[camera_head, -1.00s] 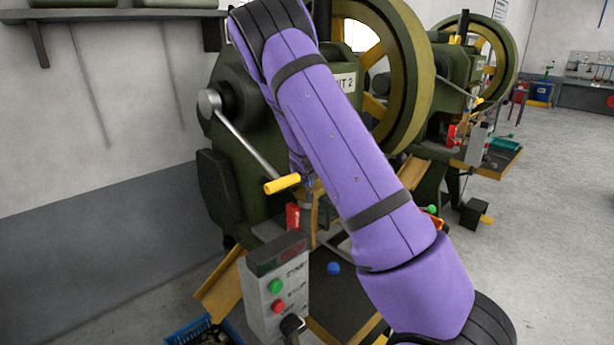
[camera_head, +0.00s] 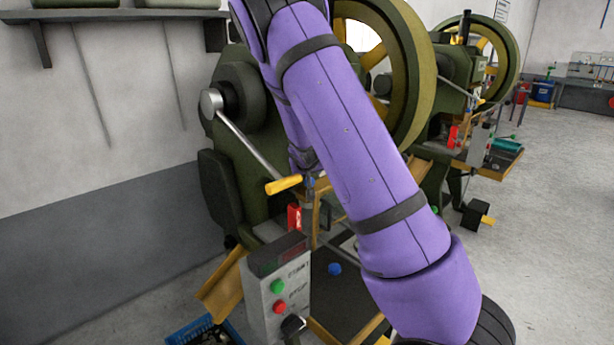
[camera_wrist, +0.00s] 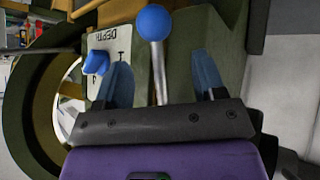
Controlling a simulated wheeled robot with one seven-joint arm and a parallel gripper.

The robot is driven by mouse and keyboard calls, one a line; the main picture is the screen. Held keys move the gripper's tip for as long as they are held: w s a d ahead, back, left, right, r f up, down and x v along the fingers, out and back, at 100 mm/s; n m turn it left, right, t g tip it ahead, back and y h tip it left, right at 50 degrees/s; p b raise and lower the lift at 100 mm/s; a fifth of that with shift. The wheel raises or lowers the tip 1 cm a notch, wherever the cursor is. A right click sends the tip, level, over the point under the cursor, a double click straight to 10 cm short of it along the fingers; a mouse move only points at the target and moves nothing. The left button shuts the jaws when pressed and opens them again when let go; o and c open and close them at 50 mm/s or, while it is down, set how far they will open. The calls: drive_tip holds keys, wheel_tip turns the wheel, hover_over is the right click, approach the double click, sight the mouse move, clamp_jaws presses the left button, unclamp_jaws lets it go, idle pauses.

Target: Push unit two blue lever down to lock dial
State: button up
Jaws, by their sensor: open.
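In the wrist view, a lever with a round blue ball (camera_wrist: 154,22) on a thin metal rod stands on the green machine. A blue dial (camera_wrist: 95,63) sits left of it on a white plate marked DEPTH (camera_wrist: 112,45). My gripper (camera_wrist: 162,68) is open, its two bluish fingers spread on either side of the rod, with the ball beyond the fingertips. I see a gap between the rod and each finger; depth is hard to judge. In the head view my purple arm covers the middle of the green machine (camera_head: 222,180), and the lever and dial are hidden.
A long crank with a yellow handle (camera_head: 283,185) sticks out left of my arm. A grey control box (camera_head: 277,295) with buttons stands below it. A large flywheel (camera_head: 415,75) is behind my arm. A blue crate (camera_head: 190,334) lies at lower left. Open floor (camera_head: 560,220) lies right.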

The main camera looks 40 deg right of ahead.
drive_tip(key=v, duration=0.5)
drive_tip(key=shift+s+a+r, duration=0.15)
drive_tip(key=shift+s+r, duration=0.05)
drive_tip(key=shift+r, duration=0.05)
